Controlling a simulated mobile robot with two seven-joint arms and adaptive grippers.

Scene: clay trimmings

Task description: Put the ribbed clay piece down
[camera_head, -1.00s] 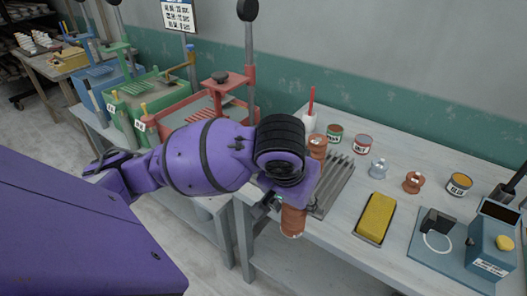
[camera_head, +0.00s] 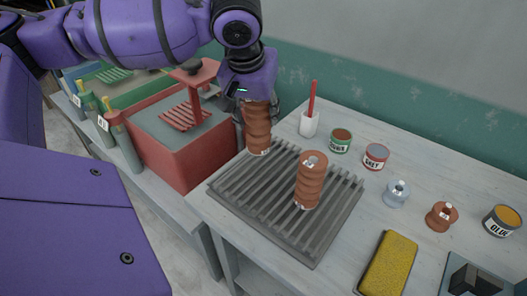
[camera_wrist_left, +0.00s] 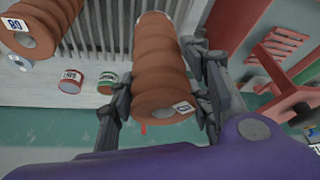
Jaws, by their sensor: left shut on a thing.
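My left gripper (camera_head: 257,108) is shut on a ribbed clay piece (camera_head: 257,128), a brown-orange upright cylinder with a small white label low on it. The held piece is at the back left corner of the grey slatted rack (camera_head: 238,203); I cannot tell if its bottom touches the rack. In the left wrist view the held piece (camera_wrist_left: 163,60) sits between the two dark fingers. A second ribbed clay piece (camera_head: 309,182) stands upright on the rack, to the right and apart from the held one. My right gripper is not in view.
A red press box (camera_head: 190,160) stands close left of the rack. Behind and right are a white cup with a red stick (camera_head: 309,124), a green can (camera_head: 340,142), a red can (camera_head: 375,157), a glass bottle (camera_head: 396,194) and a brown spool (camera_head: 441,215). A yellow sponge (camera_head: 389,263) lies in front. The rack's front slats are bare.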

